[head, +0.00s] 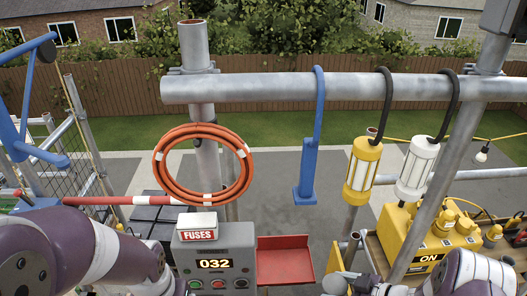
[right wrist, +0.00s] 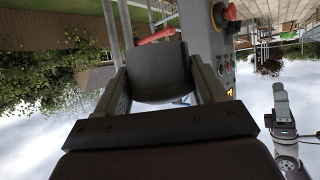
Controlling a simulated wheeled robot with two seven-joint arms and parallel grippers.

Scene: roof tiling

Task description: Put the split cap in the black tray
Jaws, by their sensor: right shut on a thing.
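In the right wrist view my right gripper (right wrist: 160,85) is shut on a dark grey piece (right wrist: 158,70). The piece has a broad flat face and a rounded lower edge, and it sits between both fingers. It may be the split cap, but no split shows from this side. In the head view only my right arm shows at the bottom right, and the held piece cannot be made out. My left arm comes in at the bottom left with its gripper out of view. Dark box shapes stand behind the grey control box at the left; I cannot tell whether the black tray is among them.
The control box (head: 217,240) carries a white fuses box (head: 197,220). A red tray (head: 285,262) is right of it. An orange hose coil (head: 166,185), blue tool (head: 307,170), yellow lamp (head: 361,170) and white lamp (head: 416,168) hang near the horizontal scaffold pipe (head: 270,88).

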